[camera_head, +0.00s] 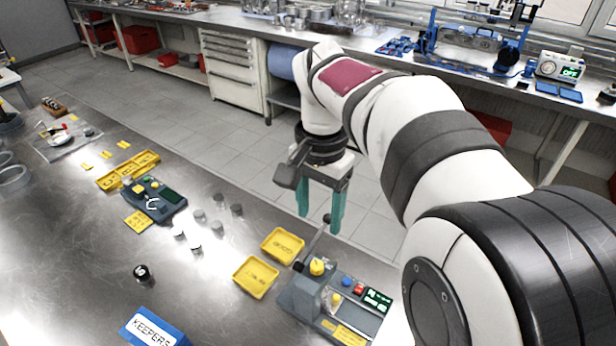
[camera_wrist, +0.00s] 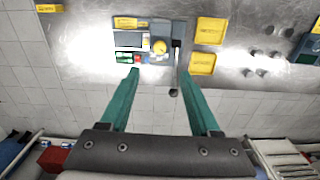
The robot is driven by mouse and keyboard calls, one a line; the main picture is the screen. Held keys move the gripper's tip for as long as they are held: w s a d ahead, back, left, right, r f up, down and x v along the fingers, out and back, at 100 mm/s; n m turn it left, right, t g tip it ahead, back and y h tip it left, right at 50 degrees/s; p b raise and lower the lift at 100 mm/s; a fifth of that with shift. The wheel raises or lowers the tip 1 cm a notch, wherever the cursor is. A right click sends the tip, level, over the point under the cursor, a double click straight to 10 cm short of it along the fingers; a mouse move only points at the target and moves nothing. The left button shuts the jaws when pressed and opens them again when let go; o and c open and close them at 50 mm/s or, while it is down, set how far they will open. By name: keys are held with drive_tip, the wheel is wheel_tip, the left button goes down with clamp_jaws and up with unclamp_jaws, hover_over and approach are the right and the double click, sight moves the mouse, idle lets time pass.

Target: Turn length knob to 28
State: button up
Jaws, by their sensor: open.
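A grey bench machine (camera_head: 305,297) stands at the front edge of the steel bench, with a large yellow knob (camera_head: 316,266) on top and a smaller yellow knob (camera_head: 336,299) on its panel. Its green display (camera_head: 377,299) and any knob labels are too small to read. The wrist view shows the large yellow knob (camera_wrist: 159,46) and a lever (camera_wrist: 175,62) beside it, ending in a dark ball. My gripper (camera_head: 320,221) has two teal fingers, open and empty, above and apart from the machine.
Two yellow trays (camera_head: 257,276) lie left of the machine. Several small metal cylinders (camera_head: 200,216) stand farther left, with a second grey device (camera_head: 155,200) beyond. A blue KEEPERS box (camera_head: 152,328) sits at the front. The lever's ball end projects beyond the bench edge near my fingers.

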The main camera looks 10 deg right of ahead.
sight(317, 265)
wheel_tip(317, 265, up, 2)
drive_tip(key=shift+r, duration=0.1)
drive_tip(key=shift+n, duration=0.7)
wheel_tip(317, 265, down, 16)
drive_tip(key=shift+r, duration=0.1)
clamp_jaws()
